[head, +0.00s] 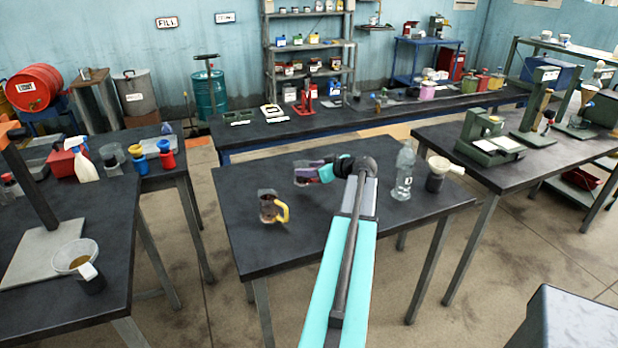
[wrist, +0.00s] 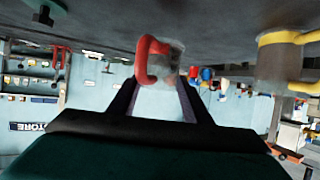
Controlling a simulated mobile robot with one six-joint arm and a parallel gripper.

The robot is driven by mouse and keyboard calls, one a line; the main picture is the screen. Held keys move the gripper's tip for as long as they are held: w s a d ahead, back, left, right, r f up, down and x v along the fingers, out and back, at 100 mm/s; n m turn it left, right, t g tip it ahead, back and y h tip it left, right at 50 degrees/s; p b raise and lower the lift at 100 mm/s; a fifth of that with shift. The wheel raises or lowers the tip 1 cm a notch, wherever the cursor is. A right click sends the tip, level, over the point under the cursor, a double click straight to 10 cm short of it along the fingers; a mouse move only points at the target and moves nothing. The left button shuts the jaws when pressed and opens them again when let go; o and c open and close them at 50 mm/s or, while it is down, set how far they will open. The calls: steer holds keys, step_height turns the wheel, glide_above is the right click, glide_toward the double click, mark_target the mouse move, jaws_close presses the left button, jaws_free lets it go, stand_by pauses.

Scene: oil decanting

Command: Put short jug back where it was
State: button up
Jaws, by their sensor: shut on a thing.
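A small clear jug with a red handle (wrist: 146,62), which looks like the short jug, is between my gripper's fingertips (wrist: 158,88) in the wrist view. In the head view my gripper (head: 309,172) is shut on this jug (head: 299,179), low over the middle table. Much of the jug is hidden by the fingers there, and I cannot tell whether its base touches the table. A jug with a yellow handle (head: 270,209) stands upright on the table, left and nearer; it also shows at the right of the wrist view (wrist: 283,62).
On the middle table (head: 265,250), a clear bottle (head: 403,172) and a dark container with a funnel (head: 437,174) stand to the right of my arm. The table's front left is clear. The left table holds a funnel on a dark cup (head: 78,262).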

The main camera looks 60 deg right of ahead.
mark_target(309, 179)
steer(key=shift+f, duration=0.15)
steer(key=shift+f+p, duration=0.65)
steer(key=shift+f, duration=1.2)
steer(key=shift+f, duration=0.15)
steer(key=o, duration=1.2)
steer(key=shift+b+v, duration=1.85)
steer(key=shift+v, duration=4.25)
